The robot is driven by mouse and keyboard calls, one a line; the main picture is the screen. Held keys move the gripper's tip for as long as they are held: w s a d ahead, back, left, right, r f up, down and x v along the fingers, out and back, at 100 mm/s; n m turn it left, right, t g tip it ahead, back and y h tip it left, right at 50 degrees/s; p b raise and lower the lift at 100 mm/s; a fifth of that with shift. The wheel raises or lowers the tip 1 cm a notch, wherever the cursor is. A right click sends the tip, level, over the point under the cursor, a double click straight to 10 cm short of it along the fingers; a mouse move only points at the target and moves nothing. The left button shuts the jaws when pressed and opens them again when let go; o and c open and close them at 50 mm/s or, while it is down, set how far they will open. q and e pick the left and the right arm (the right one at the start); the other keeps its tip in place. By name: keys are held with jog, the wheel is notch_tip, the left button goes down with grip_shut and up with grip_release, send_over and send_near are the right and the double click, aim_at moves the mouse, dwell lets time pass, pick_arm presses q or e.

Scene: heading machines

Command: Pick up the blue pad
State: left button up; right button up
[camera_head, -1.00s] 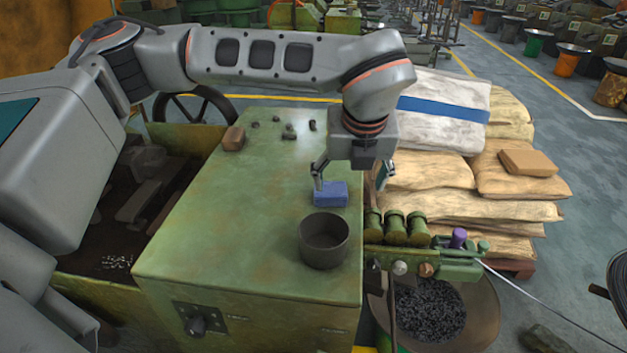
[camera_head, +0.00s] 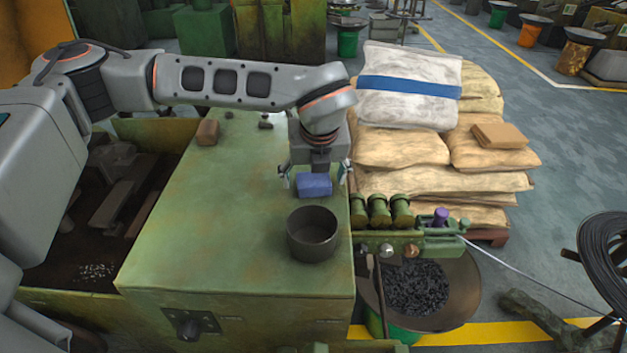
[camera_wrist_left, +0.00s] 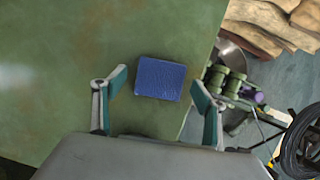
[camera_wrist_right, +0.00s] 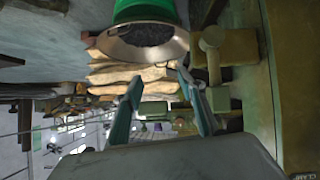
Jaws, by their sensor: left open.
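The blue pad (camera_head: 314,185) lies flat on the green top of the machine housing (camera_head: 220,220), behind a dark round cup (camera_head: 312,234). My left gripper (camera_head: 315,174) is open over the pad, one finger toward each side of it. In the left wrist view the pad (camera_wrist_left: 161,79) shows whole, between and slightly ahead of the open fingertips (camera_wrist_left: 160,84), with a gap on both sides. My right gripper (camera_wrist_right: 160,80) is open and empty in its own wrist view, and is not seen in the head view.
A brown block (camera_head: 208,132) and small dark pieces lie at the back of the top. Green rollers (camera_head: 380,210) stand at its right edge, above a pan of dark pieces (camera_head: 418,287). Stacked sacks (camera_head: 400,148) stand behind. The left half of the top is clear.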

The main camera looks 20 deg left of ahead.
aim_at(314, 181)
pick_arm(q)
jog(key=shift+w+f, duration=0.1)
jog(key=shift+f, duration=0.25)
jog(key=c, duration=1.2)
jog(key=shift+r, duration=0.1)
notch_tip(314, 181, up, 20)
jog(key=shift+f+b, duration=0.1)
jog(key=shift+b, duration=0.55)
jog(key=o, duration=0.4)
jog(key=c, duration=0.3)
